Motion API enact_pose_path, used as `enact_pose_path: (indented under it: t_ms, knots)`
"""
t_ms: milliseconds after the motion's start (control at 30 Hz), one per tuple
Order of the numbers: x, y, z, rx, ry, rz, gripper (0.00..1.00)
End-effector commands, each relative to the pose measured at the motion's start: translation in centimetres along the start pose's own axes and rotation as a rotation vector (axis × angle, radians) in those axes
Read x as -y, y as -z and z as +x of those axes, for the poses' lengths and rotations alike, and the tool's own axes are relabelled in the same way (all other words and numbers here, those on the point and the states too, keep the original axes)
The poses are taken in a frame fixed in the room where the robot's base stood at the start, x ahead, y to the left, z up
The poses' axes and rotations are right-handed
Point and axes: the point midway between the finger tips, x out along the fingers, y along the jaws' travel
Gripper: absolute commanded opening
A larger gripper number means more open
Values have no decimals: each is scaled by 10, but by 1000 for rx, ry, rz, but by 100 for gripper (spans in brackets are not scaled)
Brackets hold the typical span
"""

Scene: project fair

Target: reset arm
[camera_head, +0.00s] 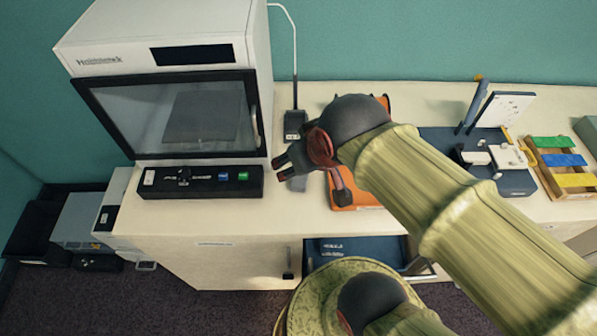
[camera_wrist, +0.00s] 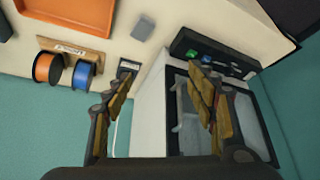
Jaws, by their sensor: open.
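My gripper (camera_head: 294,163) is at the end of my arm, which reaches in from the lower right over the pale bench. It is in the air near the front right corner of the white box-shaped machine (camera_head: 165,25). In the wrist view my gripper (camera_wrist: 160,110) shows its two fingers spread wide apart with nothing between them. Behind the fingers there, the white machine (camera_wrist: 150,105) and its dark front panel (camera_wrist: 215,55) show. My arm hides part of the bench and of the orange tray (camera_head: 352,198).
The bench (camera_head: 225,210) has bare room in front of the machine. An orange spool (camera_wrist: 47,68) and a blue spool (camera_wrist: 84,74) stand on a rack. A dark blue drawer (camera_head: 350,250) is open under the bench. A dark board (camera_head: 515,180) and a wooden tray (camera_head: 545,175) lie at right.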

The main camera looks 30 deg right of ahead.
Motion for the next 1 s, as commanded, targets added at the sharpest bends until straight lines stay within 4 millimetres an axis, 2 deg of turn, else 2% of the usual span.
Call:
enact_pose_path:
  t_ms: [100,200,1000]
  knots:
    - [16,-17,-14,32,37,-28,57]
    - [20,-24,-17,46,48,-36,57]
    - [19,-24,-17,47,47,-35,57]
